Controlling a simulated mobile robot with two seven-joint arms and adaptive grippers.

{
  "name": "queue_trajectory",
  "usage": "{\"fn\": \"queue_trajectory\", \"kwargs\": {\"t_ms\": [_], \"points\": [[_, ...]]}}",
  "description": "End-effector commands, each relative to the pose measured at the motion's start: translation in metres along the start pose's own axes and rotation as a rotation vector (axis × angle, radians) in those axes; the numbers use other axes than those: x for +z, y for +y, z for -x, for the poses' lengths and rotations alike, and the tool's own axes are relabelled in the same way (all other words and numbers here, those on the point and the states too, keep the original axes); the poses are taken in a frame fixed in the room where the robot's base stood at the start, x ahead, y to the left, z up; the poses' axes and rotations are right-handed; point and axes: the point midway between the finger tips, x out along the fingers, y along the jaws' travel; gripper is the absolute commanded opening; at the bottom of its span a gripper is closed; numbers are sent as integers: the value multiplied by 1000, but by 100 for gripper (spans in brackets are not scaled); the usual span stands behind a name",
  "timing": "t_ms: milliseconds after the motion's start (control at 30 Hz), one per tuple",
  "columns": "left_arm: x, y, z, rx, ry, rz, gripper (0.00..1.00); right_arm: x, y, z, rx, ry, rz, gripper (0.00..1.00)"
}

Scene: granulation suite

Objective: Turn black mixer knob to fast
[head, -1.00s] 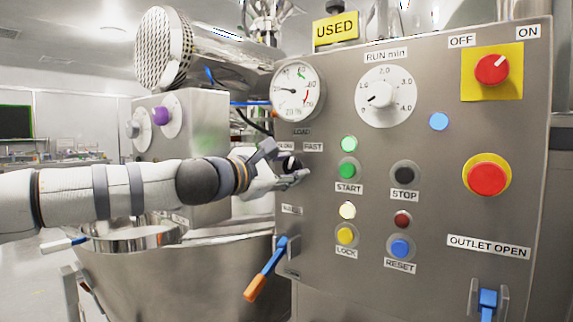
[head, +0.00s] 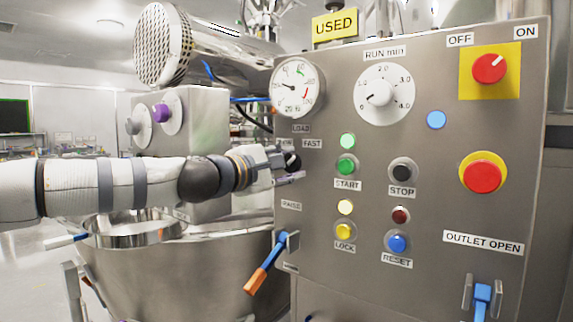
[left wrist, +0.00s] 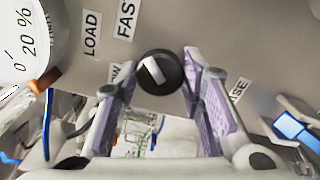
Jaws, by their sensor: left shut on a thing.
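The black mixer knob (head: 293,161) is on the left side of the steel control panel (head: 330,262), below the FAST label (head: 312,144). In the left wrist view the round black knob (left wrist: 160,72) has a white pointer mark and lies between the two fingertips. My left gripper (head: 287,166) is shut on the knob, with its lilac finger pads (left wrist: 203,100) on either side. The SLOW label (left wrist: 115,73) is partly hidden by a finger in the wrist view. I cannot tell which label the pointer faces. My right gripper is not in view.
A blue lever with an orange end (head: 268,262) sticks out below my left gripper. A steel bowl (head: 180,270) stands at the left.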

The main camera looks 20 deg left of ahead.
Motion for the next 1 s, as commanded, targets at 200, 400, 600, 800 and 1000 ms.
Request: {"fn": "queue_trajectory", "kwargs": {"t_ms": [200,400,600,800,1000], "points": [[1,0,0,0,-1,-3,8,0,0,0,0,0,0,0],[0,0,0,0,-1,-2,56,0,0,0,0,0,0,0],[0,0,0,0,0,-1,56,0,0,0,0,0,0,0],[-1,2,20,3,0,0,56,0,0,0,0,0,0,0],[0,2,75,4,-1,1,56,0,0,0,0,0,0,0]]}}
